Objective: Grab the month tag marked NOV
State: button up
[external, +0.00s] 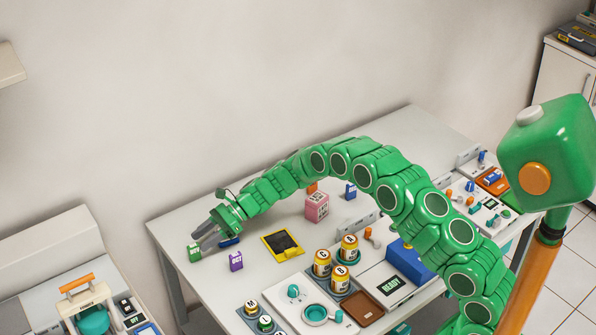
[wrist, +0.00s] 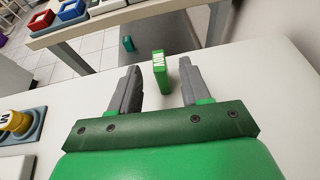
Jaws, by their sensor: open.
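A small green tag (external: 194,254) with white lettering stands upright near the left end of the white table. In the wrist view the green tag (wrist: 158,73) stands at the mouth of my gripper (wrist: 160,68), between the two grey fingertips, with a gap on each side. Its lettering is turned sideways and I cannot read it fully. In the external view my open gripper (external: 203,239) is low over the table beside the green tag. A purple tag marked OCT (external: 236,261) stands to the right. A blue tag (external: 229,242) lies close by, partly hidden by my gripper.
A yellow-framed dark pad (external: 282,245) lies right of the tags. A pink box (external: 317,207) and another blue tag (external: 350,191) stand farther back. Several yellow cans (external: 322,263) are in holders at the front. The table's left edge is close to the green tag.

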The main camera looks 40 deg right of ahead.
aim_at(194, 245)
jog(key=x, duration=0.4)
jog(key=shift+a+f, duration=0.1)
jog(key=shift+f, duration=0.05)
jog(key=shift+c, duration=0.3)
grip_shut()
